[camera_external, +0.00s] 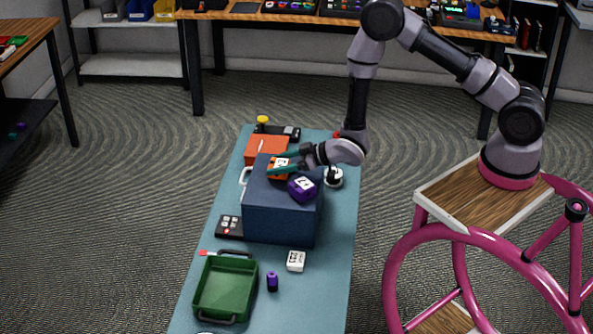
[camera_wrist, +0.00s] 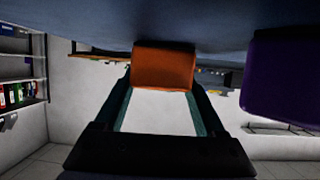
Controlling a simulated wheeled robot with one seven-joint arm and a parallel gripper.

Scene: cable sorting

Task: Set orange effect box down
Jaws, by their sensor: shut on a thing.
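The orange effect box (camera_external: 279,173) is at the top of the dark blue box (camera_external: 281,222), toward its left side. In the wrist view the orange effect box (camera_wrist: 164,66) sits between the two finger ends, with a blue surface right against its edge. I cannot tell whether the orange box bears on the blue top.
On the teal bench (camera_external: 335,270) stand a green tray (camera_external: 226,290), a white box (camera_external: 296,261), a purple cylinder (camera_external: 272,282) and a black keypad (camera_external: 229,227). An orange-red box (camera_external: 267,149) lies behind the blue box. Bare bench shows at the front right.

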